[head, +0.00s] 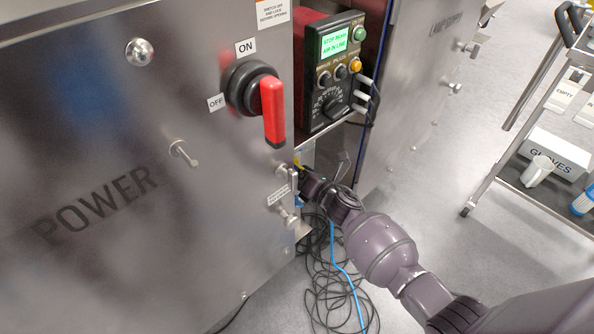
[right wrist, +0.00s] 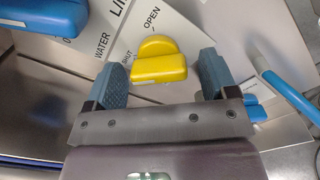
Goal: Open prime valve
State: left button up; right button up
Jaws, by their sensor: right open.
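The yellow valve handle (right wrist: 158,68) shows in the right wrist view, on a light panel with the labels OPEN and SHUT beside it. I take it to be the prime valve; its name label is not readable. My right gripper (right wrist: 165,80) is open, with one blue-grey finger on each side of the yellow handle and a visible gap to each. In the head view my right arm reaches to the recess beside the steel cabinet, and its gripper (head: 305,178) is mostly hidden there. My left gripper is not in view.
A steel POWER cabinet (head: 120,170) with a red-handled switch (head: 272,110) fills the left. A control box (head: 334,75) sits above the recess. Loose black and blue cables (head: 335,280) lie on the floor. Blue parts (right wrist: 50,15) flank the valve. A trolley (head: 540,190) stands right.

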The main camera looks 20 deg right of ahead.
jog(key=shift+w, duration=0.1)
jog(key=c, duration=0.9)
jog(key=shift+c, duration=0.2)
